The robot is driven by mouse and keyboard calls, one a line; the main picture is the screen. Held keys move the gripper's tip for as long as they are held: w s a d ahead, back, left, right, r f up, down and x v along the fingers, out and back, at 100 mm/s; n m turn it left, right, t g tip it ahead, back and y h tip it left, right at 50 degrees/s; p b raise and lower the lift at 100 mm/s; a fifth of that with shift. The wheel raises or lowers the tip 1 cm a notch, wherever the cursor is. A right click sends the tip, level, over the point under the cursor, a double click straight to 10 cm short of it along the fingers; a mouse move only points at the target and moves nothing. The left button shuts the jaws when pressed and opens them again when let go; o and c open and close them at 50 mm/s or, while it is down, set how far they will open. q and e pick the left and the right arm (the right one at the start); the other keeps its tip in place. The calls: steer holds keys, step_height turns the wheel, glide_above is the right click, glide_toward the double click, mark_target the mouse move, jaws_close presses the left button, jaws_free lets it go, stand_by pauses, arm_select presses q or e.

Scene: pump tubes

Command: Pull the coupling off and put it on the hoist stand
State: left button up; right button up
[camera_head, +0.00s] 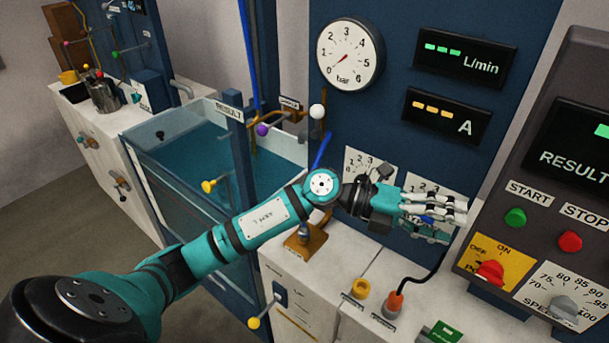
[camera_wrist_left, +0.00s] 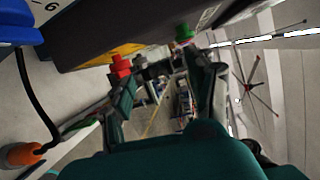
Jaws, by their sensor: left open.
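My left gripper (camera_head: 452,214) is open and empty in front of the blue panel, left of the control console. In the left wrist view its fingers (camera_wrist_left: 164,92) stand apart with nothing between them. An orange plug-like fitting (camera_head: 393,303) with a black cable or hose stands on the white worktop, below and apart from the gripper; it also shows in the left wrist view (camera_wrist_left: 22,154). It may be the coupling, but I cannot tell for sure. A yellow ring-shaped piece (camera_head: 362,288) sits beside it. I cannot identify the hoist stand. My right gripper is out of view.
The console (camera_head: 545,190) with green and red buttons and a red knob (camera_head: 490,270) is close right of the gripper. A water tank (camera_head: 215,150) is at left. A brown block (camera_head: 305,240) stands under my left arm. The worktop's front has a yellow-knobbed lever (camera_head: 254,322).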

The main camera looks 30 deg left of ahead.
arm_select(q)
steer(key=w+a+f+m+g+y, duration=0.1)
steer(key=a+f+m+g+y, duration=0.15)
steer(key=a+f+y, duration=0.4)
steer(key=n+g+y, duration=0.2)
steer(key=n+y, duration=0.1)
steer(key=y, duration=0.7)
glide_toward(304, 227)
step_height(304, 227, down, 10)
steer(key=p, duration=0.3)
steer(key=shift+s+d+f+p, duration=0.1)
steer(key=shift+s+p, duration=0.1)
steer(key=shift+p, duration=0.2)
steer(key=shift+c, duration=0.2)
jaws_close()
steer(key=shift+w+r+p, duration=0.1)
steer(key=shift+r+p, duration=0.25)
steer(key=shift+r, duration=0.2)
steer(key=shift+r, duration=0.2)
